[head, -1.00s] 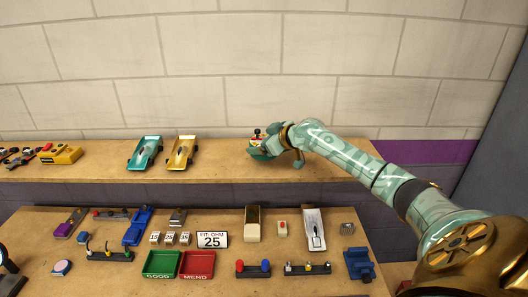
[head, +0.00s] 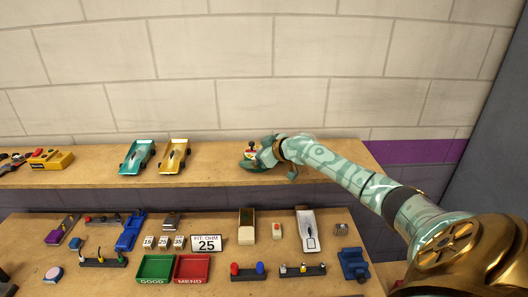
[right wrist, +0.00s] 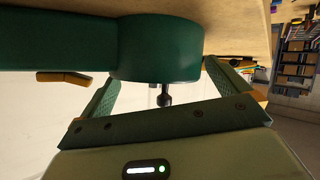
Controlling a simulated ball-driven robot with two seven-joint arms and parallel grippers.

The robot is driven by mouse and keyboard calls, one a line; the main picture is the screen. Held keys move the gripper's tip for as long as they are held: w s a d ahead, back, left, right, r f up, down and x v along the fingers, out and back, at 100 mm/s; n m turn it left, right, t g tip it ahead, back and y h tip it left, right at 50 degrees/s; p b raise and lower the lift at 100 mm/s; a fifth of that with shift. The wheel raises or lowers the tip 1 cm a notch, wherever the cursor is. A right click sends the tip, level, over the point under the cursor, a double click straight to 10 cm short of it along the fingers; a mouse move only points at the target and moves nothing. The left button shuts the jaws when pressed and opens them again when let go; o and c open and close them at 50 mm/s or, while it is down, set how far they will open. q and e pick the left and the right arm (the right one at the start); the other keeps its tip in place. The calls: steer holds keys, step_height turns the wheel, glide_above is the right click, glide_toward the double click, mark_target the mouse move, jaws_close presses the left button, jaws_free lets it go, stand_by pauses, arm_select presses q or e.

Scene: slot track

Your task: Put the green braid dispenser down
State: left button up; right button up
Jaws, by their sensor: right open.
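The green braid dispenser (head: 250,156) is at the right part of the upper shelf in the head view, partly hidden by my right gripper (head: 262,155). Small red, white and dark parts show on its top. In the right wrist view the dispenser's dark green body (right wrist: 155,48) fills the top, with a bar to the left. My right gripper (right wrist: 160,78) is open there, one finger on each side of the rounded part. It appears to stand on the shelf, though its base is hidden. My left gripper is out of view.
The upper shelf (head: 215,165) also bears a teal car (head: 138,157), a gold car (head: 174,156) and a yellow box (head: 52,159). The lower bench holds a green tray (head: 155,268), a red tray (head: 193,267) and several tools. Shelf room is free between gold car and dispenser.

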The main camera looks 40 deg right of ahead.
steer(key=p+v, duration=0.1)
steer(key=v, duration=0.9)
steer(key=shift+f, duration=0.15)
steer(key=shift+p+v, duration=0.5)
steer(key=shift+v, duration=0.55)
steer(key=shift+w, duration=0.1)
